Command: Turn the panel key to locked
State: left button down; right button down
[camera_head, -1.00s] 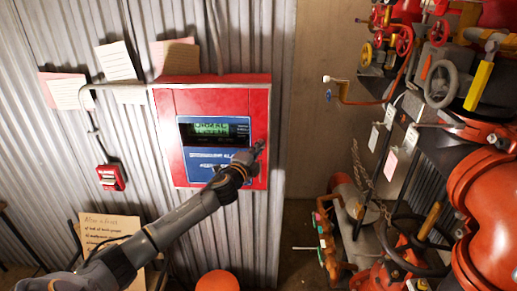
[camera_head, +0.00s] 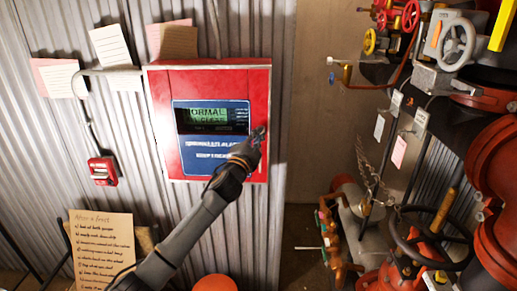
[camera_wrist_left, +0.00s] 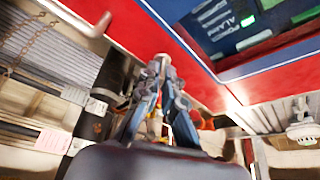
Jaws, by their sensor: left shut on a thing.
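The red alarm panel (camera_head: 212,122) is on the corrugated wall in the head view, with a lit green display (camera_head: 207,118) reading "NORMAL" on its first line. My left gripper (camera_head: 258,136) is at the panel's right side, right of the display. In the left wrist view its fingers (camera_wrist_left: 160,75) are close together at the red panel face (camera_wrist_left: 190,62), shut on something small. The panel key is hidden by the fingers, so its position cannot be read. My right gripper is not in view.
A small red call point (camera_head: 103,171) and pinned notes (camera_head: 110,44) are on the wall to the left. A handwritten sign (camera_head: 103,247) stands below. Red pipes and valve handwheels (camera_head: 455,40) crowd the right side.

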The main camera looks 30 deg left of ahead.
pick_arm(q)
jog(key=shift+w+d+f+n+g+y+b, duration=0.15)
jog(key=shift+n+y+b, duration=1.1)
jog(key=shift+n+b, duration=1.3)
jog(key=shift+d+n+g+y+b, duration=0.1)
jog(key=shift+n+y+b, duration=1.2)
jog(key=shift+n+b, duration=1.25)
jog(key=shift+w+d+f+n+g+y+b, duration=0.15)
jog(key=shift+n+y+b, duration=1.4)
jog(key=shift+n, duration=1.65)
jog(key=shift+s+a+r+h+b, duration=0.1)
jog(key=shift+s+a+h+b, duration=0.05)
jog(key=shift+h+b, duration=0.2)
jog(key=c, duration=1.5)
grip_release()
jog(key=v, duration=0.7)
jog(key=shift+s, duration=0.2)
